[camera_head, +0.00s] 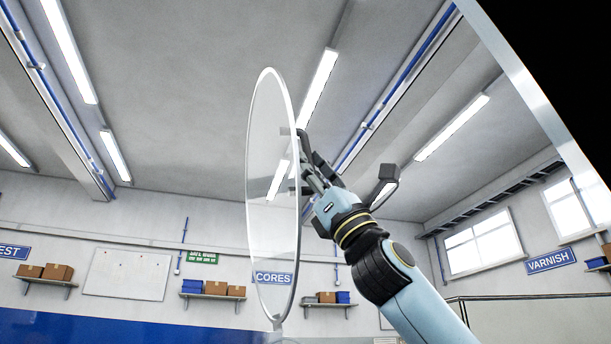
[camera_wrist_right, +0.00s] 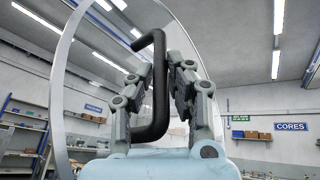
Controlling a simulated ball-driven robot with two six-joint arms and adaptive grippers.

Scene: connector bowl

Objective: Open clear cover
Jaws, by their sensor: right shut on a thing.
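The clear cover (camera_head: 271,220) is a round transparent disc with a pale rim. It stands raised, nearly edge-on in the head view, and its curved rim also shows in the right wrist view (camera_wrist_right: 62,75). A black bar handle (camera_wrist_right: 159,85) is fixed to the cover. My right gripper (camera_head: 308,165) is at the cover's right face. In the right wrist view the two fingers (camera_wrist_right: 167,84) are either side of the handle, shut on it. The fingertips' exact contact is partly hidden behind the handle. My left gripper is not in view.
Wall shelves (camera_head: 213,296) with boxes, signs and windows are far off in the background. A blue surface (camera_head: 100,328) lies low at the left. The air around the cover looks clear.

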